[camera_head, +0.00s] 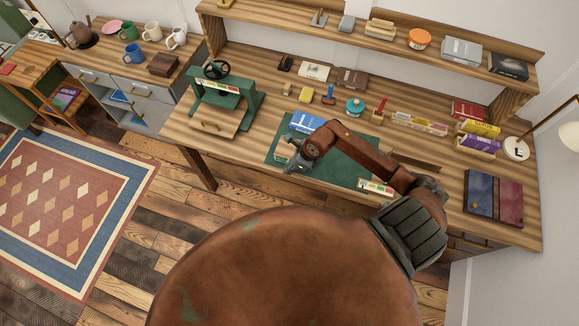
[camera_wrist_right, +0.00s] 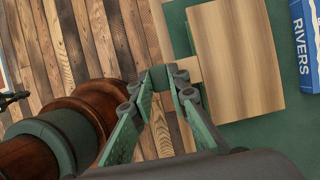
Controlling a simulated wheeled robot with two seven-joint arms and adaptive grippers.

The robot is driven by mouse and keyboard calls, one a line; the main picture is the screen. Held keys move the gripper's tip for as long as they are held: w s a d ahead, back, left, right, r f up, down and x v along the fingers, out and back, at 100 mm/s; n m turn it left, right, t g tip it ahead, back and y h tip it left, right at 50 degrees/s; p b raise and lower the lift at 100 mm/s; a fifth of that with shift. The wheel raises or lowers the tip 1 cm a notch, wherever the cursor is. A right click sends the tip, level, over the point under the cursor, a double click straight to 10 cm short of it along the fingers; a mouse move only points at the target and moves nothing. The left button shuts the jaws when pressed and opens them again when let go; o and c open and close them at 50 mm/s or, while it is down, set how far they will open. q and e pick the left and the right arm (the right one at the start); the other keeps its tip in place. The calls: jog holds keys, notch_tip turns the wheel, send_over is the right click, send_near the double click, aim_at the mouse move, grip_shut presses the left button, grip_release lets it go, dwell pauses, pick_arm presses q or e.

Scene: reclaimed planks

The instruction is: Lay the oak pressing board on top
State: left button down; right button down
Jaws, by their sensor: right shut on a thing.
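The oak pressing board (camera_wrist_right: 240,60) is a pale wooden slab with a small tab at one edge. My right gripper (camera_wrist_right: 180,80) is shut on that tab in the wrist view. In the head view the same gripper (camera_head: 293,163) is over the near left part of the green mat, and the board (camera_head: 283,149) is mostly hidden by it. Whether the board touches the mat is not clear. A green press (camera_head: 225,88) with a black handwheel stands to the left, with a wooden slab at its base. My left gripper is not in view.
The green cutting mat (camera_head: 350,165) lies on the workbench. A blue book marked RIVERS (camera_wrist_right: 306,45), also in the head view (camera_head: 306,122), lies beside the board. Small tools and boxes stand behind. Blue and maroon books (camera_head: 493,196) lie at the right.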

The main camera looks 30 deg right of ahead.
jog(key=shift+f+b, duration=0.35)
jog(key=shift+f, duration=0.1)
dwell(0.4)
jog(key=c, duration=1.8)
grip_release()
jog(key=shift+o, duration=0.2)
